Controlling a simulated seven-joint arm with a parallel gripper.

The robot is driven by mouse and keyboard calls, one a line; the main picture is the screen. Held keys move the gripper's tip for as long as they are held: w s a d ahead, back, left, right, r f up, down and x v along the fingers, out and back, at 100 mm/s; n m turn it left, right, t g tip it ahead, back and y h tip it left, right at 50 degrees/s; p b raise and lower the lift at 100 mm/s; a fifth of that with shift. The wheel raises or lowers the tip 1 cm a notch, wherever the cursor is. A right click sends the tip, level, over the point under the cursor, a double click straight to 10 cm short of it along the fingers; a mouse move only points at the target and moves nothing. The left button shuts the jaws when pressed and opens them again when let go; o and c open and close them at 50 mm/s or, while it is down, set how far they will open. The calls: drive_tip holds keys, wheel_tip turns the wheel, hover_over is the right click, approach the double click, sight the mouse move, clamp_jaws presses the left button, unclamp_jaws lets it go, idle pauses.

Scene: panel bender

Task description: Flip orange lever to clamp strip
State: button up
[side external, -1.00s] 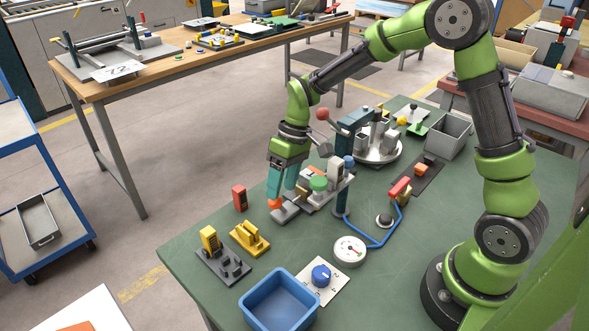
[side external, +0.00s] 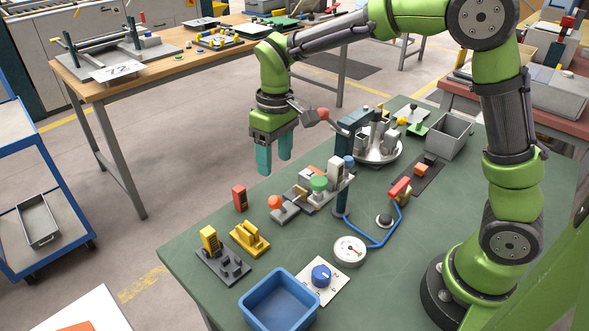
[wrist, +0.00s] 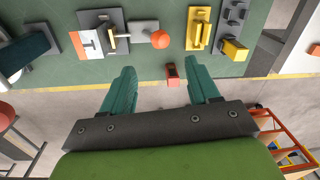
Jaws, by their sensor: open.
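The lever's orange ball knob (side external: 275,202) sits low at the front-left end of the grey clamp fixture (side external: 292,209). In the wrist view, the orange knob (wrist: 160,39) is at the end of a short bar reaching right from the fixture's grey base (wrist: 115,24). A white piece with an orange patch (wrist: 88,42), possibly the strip, lies at the fixture's left; whether it is clamped I cannot tell. My gripper (side external: 275,168) is open and empty, with teal fingers pointing down, above and apart from the knob. Its fingers also show in the wrist view (wrist: 162,85).
A red block (side external: 240,198), a yellow bracket (side external: 250,239) and a grey fixture with a yellow block (side external: 222,262) stand near the table's left edge. A dark-teal post (side external: 342,180) with a red-ball handle (side external: 323,114) rises close right of my gripper. A blue bin (side external: 279,299) sits in front.

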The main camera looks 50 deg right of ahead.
wheel_tip(320, 180, up, 6)
drive_tip(key=s+d+r+m+t, duration=0.1)
drive_tip(key=s+d+m+t, duration=0.2)
drive_tip(key=s, duration=0.6)
drive_tip(key=s+d+r+m+t+y, duration=0.1)
drive_tip(key=s+d+m+t, duration=0.1)
drive_tip(key=s, duration=0.7)
drive_tip(key=shift+d+r+m+t, duration=0.35)
drive_tip(key=shift+d+t, duration=0.2)
drive_tip(key=shift+t, duration=0.65)
drive_tip(key=shift+s, duration=0.1)
